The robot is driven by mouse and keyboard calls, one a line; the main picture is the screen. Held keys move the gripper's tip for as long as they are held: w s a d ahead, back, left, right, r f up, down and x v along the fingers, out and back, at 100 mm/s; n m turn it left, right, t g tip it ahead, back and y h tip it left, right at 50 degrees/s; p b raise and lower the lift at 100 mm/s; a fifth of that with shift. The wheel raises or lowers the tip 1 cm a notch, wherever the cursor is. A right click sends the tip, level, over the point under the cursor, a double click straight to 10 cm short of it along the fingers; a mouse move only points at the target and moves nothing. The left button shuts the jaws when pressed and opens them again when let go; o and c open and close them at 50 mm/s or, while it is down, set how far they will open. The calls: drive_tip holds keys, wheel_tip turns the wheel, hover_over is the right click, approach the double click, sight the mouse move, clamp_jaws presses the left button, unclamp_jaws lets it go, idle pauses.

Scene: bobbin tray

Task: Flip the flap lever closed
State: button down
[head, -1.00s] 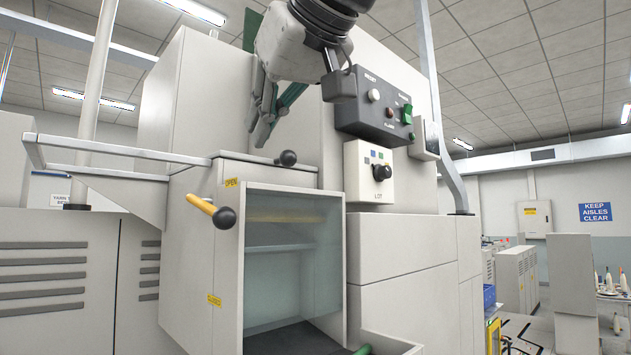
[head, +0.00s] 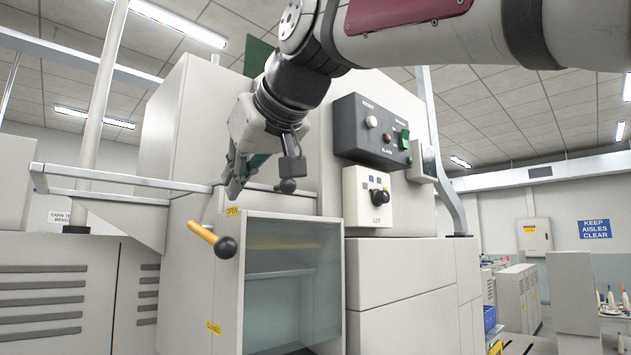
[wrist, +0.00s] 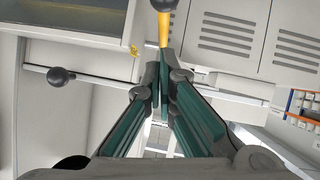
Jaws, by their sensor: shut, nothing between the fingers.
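The flap lever (head: 205,235) is a yellow bar with a black ball knob (head: 226,247), on the side of the glass-fronted cabinet below the OPEN label (head: 232,211). It sticks out and slants slightly down to the right in the head view. In the wrist view the yellow lever (wrist: 163,32) shows just beyond my fingertips, its knob cut by the top edge. My gripper (head: 232,192) is shut and empty, pointing down above the lever in the head view. I cannot tell whether the fingertips (wrist: 164,62) touch the lever.
A second yellow label (head: 213,327) sits lower on the cabinet side. Another black knob (head: 287,186) stands at the cabinet top, close to my gripper. A metal rail (head: 120,178) runs along the left. A dark control box (head: 372,130) and a white dial box (head: 367,197) are to the right.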

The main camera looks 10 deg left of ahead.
drive_tip(key=w+a+f, duration=0.2)
drive_tip(key=w+f, duration=0.1)
drive_tip(key=f, duration=0.2)
drive_tip(key=shift+p, duration=0.4)
drive_tip(key=shift+w+f+b, duration=0.1)
drive_tip(key=shift+w+b, duration=0.05)
drive_tip(key=shift+b, duration=0.15)
